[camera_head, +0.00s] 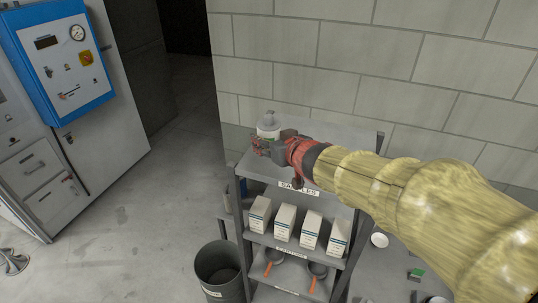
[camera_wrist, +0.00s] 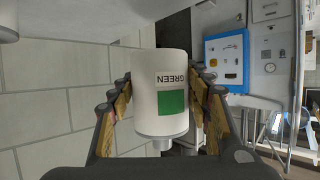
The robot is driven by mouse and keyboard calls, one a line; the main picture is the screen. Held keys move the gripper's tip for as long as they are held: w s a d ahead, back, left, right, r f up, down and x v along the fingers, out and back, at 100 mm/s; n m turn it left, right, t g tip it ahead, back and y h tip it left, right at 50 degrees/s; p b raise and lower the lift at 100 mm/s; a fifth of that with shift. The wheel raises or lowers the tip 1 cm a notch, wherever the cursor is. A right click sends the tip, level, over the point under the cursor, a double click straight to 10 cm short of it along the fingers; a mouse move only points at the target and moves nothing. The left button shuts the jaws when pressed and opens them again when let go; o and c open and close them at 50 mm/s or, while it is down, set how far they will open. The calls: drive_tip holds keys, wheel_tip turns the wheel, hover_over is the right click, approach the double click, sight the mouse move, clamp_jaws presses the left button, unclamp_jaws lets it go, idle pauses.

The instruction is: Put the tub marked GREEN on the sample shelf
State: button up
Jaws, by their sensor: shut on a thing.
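The white tub marked GREEN (camera_wrist: 160,70) fills the middle of the wrist view, with its green patch and its lettering upside down there. In the head view the tub (camera_head: 268,124) is at the back left of the shelf unit's top board. My gripper (camera_head: 263,143) is shut on it, with a finger on each side in the wrist view (camera_wrist: 162,95). The sample shelf (camera_head: 330,138) is the grey top board with a SAMPLES label on its front edge. The tub is over or on its left end; I cannot tell whether it touches the board.
Several white boxes (camera_head: 284,221) stand on the board below, and pans with orange handles (camera_head: 316,271) lie lower. A dark bin (camera_head: 221,270) stands left of the unit. A block wall (camera_head: 350,60) is close behind. A table (camera_head: 385,275) with small items is at the right.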

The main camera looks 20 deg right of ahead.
drive_tip(key=b, duration=0.2)
hover_over(261, 160)
drive_tip(key=f, duration=0.6)
drive_tip(key=shift+s+d, duration=0.1)
drive_tip(key=shift+s, duration=0.3)
drive_tip(key=f, duration=0.2)
drive_tip(key=w+f+b, duration=0.1)
drive_tip(key=shift+f, duration=0.35)
drive_tip(key=shift+s+f, duration=0.1)
drive_tip(key=shift+f, duration=0.05)
drive_tip(key=shift+f, duration=0.15)
drive_tip(key=o, duration=0.4)
drive_tip(key=shift+f, duration=0.1)
drive_tip(key=o, duration=0.5)
